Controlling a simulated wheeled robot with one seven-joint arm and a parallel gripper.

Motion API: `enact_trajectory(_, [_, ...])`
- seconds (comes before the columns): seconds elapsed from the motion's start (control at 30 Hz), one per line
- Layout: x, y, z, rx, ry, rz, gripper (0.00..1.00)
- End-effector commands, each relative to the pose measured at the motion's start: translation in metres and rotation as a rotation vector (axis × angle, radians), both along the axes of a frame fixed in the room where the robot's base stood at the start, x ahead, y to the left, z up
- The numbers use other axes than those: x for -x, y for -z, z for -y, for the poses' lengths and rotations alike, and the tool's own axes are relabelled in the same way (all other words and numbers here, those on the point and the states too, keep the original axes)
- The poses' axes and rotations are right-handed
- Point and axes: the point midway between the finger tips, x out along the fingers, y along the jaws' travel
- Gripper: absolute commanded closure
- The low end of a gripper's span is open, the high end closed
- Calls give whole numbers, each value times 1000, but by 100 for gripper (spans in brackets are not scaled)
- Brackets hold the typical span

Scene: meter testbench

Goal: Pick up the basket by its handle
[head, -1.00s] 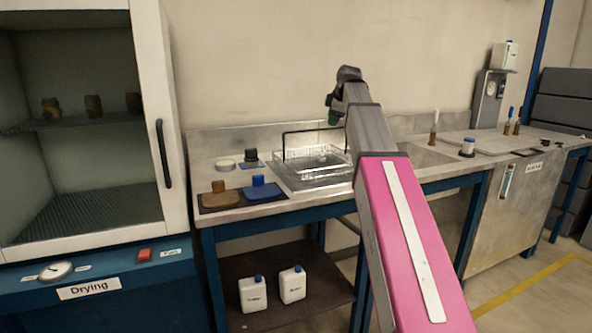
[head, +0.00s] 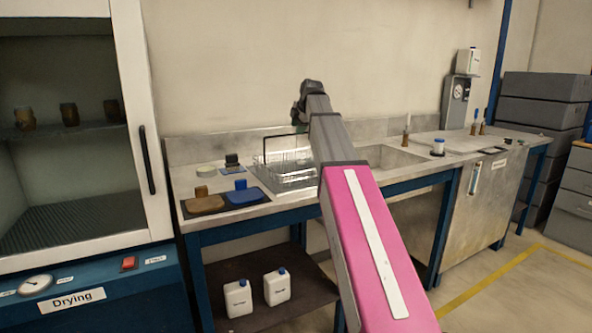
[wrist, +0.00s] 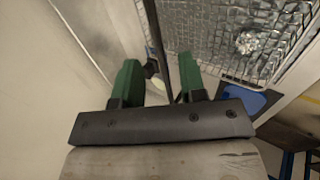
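The wire basket (head: 290,177) stands on the metal bench, partly hidden by my arm in the head view. Its thin dark handle (head: 264,147) stands upright above it. The mesh of the basket (wrist: 215,30) fills the upper right of the wrist view, and the handle (wrist: 158,42) shows as a dark bar. My gripper (wrist: 159,78) is open, with two green fingers. In the wrist view the bar runs through the gap between them; I cannot tell how deep it is. In the head view my gripper (head: 298,114) is above the basket, by the handle's upper right.
A brown block (head: 205,205) and a blue one (head: 243,196) lie on a dark mat at the bench's front left. A sink (head: 392,157) is right of the basket. The drying cabinet (head: 147,160) stands at the left. A wall rises behind the bench.

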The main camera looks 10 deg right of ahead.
Motion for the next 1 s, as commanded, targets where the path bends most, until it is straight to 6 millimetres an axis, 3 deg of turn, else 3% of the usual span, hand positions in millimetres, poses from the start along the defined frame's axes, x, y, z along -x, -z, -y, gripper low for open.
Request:
enact_trajectory(0.37, [-25,38,-7,-1,0,-2,62])
enact_trajectory(0.6, [-26,41,-8,-1,1,0,62])
enact_trajectory(0.63, [-26,41,-8,0,1,-1,65])
enact_trajectory(0.73, [-26,41,-8,0,1,-1,98])
enact_trajectory(1.0, [-26,41,-8,0,1,-1,100])
